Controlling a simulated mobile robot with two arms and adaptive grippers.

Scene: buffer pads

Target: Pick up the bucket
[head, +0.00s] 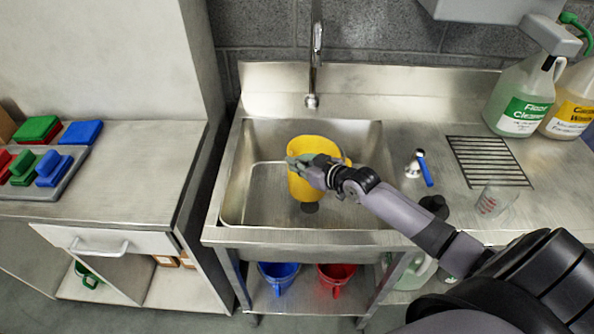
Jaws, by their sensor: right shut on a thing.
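A yellow bucket (304,185) is in the steel sink basin (250,205), below the tap. My right gripper (302,165) is at the bucket's upper part and is shut on it. My right arm comes in from the lower right and covers part of the bucket's right side. I cannot tell whether the bucket touches the basin floor. My left gripper is not in view.
The tap (313,60) hangs over the back of the basin. Cleaner jugs (520,100), a drain grate (487,160), a blue-handled tool (424,168) and a clear cup (492,202) are on the right. Blue (279,274) and red buckets (336,275) stand below. Pads (40,165) lie left.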

